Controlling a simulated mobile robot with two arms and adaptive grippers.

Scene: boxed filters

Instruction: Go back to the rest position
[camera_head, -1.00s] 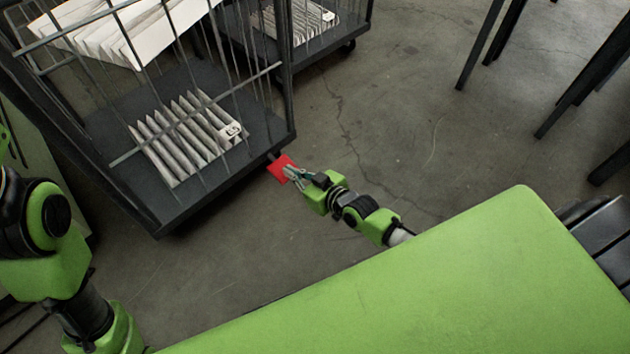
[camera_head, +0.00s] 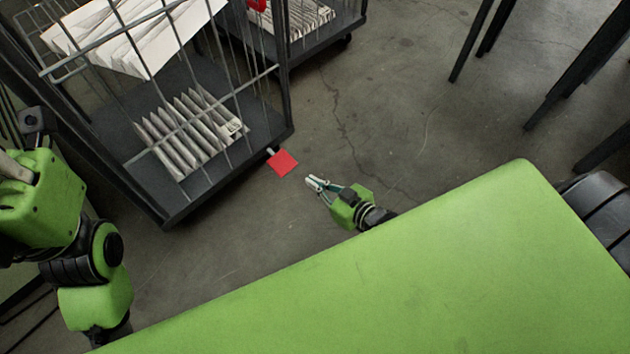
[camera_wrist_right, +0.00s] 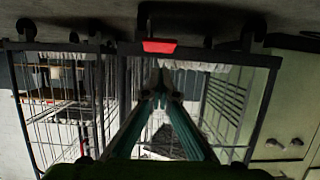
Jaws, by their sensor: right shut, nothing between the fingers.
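My right gripper (camera_head: 312,183) is shut and empty, out over the open floor beyond the green surface. Its closed fingertips also show in the right wrist view (camera_wrist_right: 161,88).
The cart holds a row of white filters (camera_head: 190,130) on its base and more higher up. A second cart (camera_head: 318,45) stands behind it. Dark legs (camera_head: 470,40) stand at the upper right. The concrete floor (camera_head: 400,110) between is clear.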

